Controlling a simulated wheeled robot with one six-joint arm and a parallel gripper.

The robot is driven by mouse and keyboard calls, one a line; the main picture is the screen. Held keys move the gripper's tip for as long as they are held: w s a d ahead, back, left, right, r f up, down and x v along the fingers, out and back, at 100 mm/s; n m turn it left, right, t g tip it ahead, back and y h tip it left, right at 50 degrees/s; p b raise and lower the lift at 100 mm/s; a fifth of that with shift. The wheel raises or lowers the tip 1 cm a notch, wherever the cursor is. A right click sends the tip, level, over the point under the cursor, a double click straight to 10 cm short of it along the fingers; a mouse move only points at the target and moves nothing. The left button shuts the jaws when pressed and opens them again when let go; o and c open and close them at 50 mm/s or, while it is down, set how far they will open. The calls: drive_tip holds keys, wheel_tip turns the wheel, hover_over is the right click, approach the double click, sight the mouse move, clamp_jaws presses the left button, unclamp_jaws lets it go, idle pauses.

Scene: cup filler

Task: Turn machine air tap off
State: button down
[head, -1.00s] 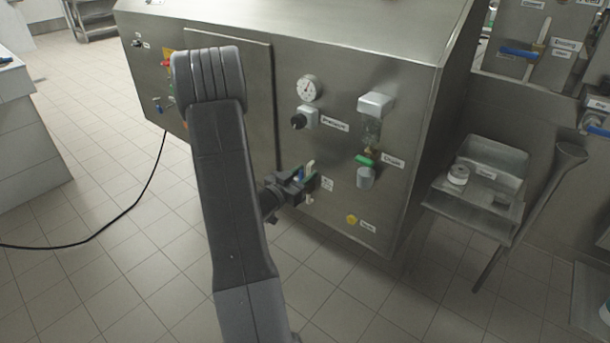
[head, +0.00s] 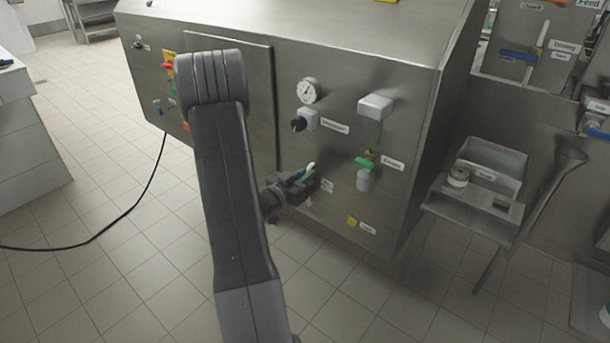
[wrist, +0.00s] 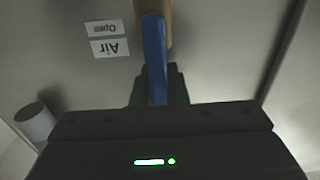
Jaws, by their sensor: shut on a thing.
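The machine air tap has a blue lever (wrist: 154,50) on a brass-coloured body (wrist: 152,10), seen at the top middle of the wrist view. Printed labels (wrist: 110,48) reading "Air" and "Open" appear upside down to the left of it. My gripper (wrist: 158,88) is shut on the blue lever, with the lever running down between its fingers. In the head view my gripper (head: 300,185) is at the lower front of the steel machine (head: 335,150).
A pressure gauge (head: 309,90) and black knob (head: 299,124) sit above the tap.

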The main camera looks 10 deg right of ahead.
drive_tip(key=shift+w+a+n+p, duration=0.4)
drive_tip(key=shift+w+n+p, duration=0.1)
drive_tip(key=shift+n+p, duration=0.65)
drive_tip(key=shift+w+a+f+n+p, duration=0.1)
drive_tip(key=shift+w+a+n+p, duration=0.2)
drive_tip(key=shift+n+p, duration=0.5)
wheel_tip(320, 180, down, 5)
drive_tip(key=w+a+n+p, duration=0.2)
drive_tip(key=n+p, duration=0.3)
drive_tip(key=n, duration=0.8)
drive_tip(key=shift+w+f+n, duration=0.2)
drive_tip(key=shift+w+n, duration=0.1)
drive_tip(key=shift+n, duration=0.05)
drive_tip(key=c, duration=1.4)
unclamp_jaws()
drive_tip(key=shift+c, duration=0.2)
